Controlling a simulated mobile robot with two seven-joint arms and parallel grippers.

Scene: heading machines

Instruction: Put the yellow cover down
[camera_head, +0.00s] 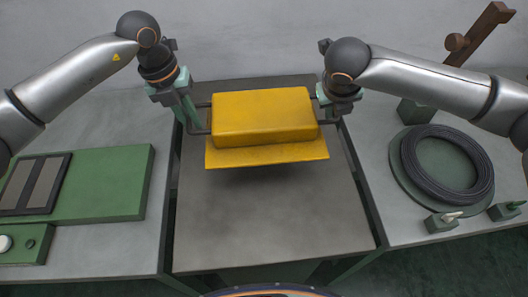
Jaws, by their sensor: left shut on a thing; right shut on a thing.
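The yellow cover (265,118) is in the middle of the head view, a box shape with a flat flange along its front. It has a dark bar handle on each side. My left gripper (193,122) is shut on the left handle, and my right gripper (333,110) is shut on the right handle. The cover hangs level between both grippers. A shadow on the grey table (270,220) below suggests it is held above the surface. The handles' grasped parts are partly hidden by the fingers.
On the left stand a green plate with a dark panel (100,185) and a small control box (25,243). On the right, a coil of black cable (447,162) lies on a green disc, with small lever blocks (441,222) in front. The middle table's front is clear.

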